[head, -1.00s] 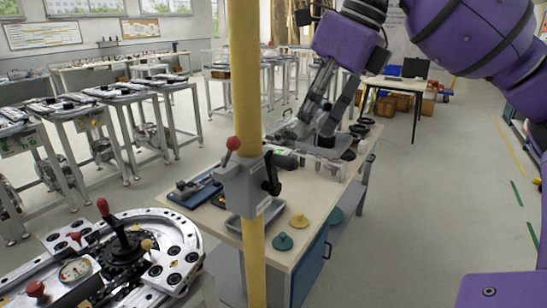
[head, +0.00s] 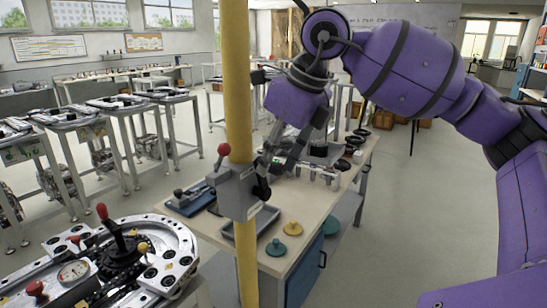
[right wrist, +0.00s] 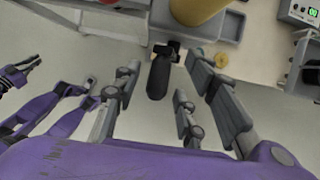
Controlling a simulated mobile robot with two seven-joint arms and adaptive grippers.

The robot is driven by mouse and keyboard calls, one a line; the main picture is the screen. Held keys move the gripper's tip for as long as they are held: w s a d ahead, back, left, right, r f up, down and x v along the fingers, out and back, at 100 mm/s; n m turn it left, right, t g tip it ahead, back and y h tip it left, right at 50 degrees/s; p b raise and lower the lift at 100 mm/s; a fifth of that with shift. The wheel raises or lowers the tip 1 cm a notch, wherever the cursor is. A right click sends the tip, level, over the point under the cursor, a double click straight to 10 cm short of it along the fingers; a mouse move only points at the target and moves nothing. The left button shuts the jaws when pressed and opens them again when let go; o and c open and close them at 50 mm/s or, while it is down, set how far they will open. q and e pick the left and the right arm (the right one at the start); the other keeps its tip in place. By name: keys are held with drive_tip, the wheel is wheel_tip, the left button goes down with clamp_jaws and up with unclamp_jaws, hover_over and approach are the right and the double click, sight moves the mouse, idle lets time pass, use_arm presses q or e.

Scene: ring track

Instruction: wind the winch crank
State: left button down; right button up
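The winch (head: 236,190) is a grey box clamped on a yellow post (head: 240,70), with a red-knobbed lever (head: 224,150) on top. Its crank has a black grip (head: 262,188) on the right side of the box. In the right wrist view the black crank grip (right wrist: 158,78) points down between my open fingers, by the post (right wrist: 195,8). My right gripper (head: 277,158) is open and empty, behind and above the crank in the head view; contact is not visible. My left gripper is absent from the head view; purple and grey parts at the wrist view's left may be mine.
A workbench (head: 325,200) with a blue door stands behind the post, bearing a grey tray (head: 258,222), a yellow knob (head: 292,228) and a teal knob (head: 275,247). A ring track fixture (head: 150,250) stands at the front left. Floor at right is clear.

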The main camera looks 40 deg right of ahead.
drive_tip(key=shift+f, duration=0.15)
clamp_jaws()
idle(0.4)
